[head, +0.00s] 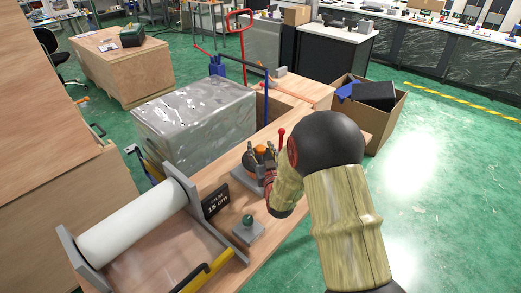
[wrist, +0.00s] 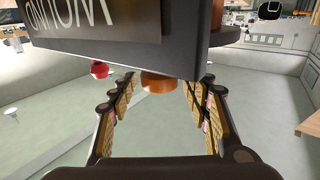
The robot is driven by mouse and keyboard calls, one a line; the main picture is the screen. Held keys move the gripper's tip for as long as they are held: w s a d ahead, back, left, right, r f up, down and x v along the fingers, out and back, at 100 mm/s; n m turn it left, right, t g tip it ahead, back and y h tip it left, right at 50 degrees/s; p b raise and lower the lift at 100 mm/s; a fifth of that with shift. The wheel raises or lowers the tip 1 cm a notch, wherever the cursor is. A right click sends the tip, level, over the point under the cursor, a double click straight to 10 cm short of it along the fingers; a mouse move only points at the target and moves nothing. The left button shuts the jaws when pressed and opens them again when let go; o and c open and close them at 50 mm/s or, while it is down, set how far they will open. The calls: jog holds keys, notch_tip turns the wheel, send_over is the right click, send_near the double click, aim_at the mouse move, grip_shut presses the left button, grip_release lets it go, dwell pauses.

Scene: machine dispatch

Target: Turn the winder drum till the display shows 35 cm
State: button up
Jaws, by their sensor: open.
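A large white roll (head: 130,222) lies between grey end plates on the bench at the lower left; it looks like the winder drum. The dark display (head: 216,201) beside it reads "FILM 15 cm". My gripper (head: 262,155) is at a dark device with an orange knob (head: 260,149), farther along the bench and apart from the roll. In the wrist view my gripper (wrist: 160,92) is open, and the orange knob (wrist: 160,83) shows between and beyond its fingertips. Contact with the knob cannot be told. My arm hides part of the bench.
A green-topped button block (head: 248,229) and a yellow-and-black handle (head: 207,272) are near the roll. A wrapped block (head: 195,120) stands behind. A red-tipped lever (head: 281,134) is close to my gripper. A cardboard box (head: 385,125) and open green floor (head: 430,200) are at right.

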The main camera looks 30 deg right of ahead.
jog(key=shift+w, duration=0.15)
jog(key=shift+c, duration=0.8)
grip_shut()
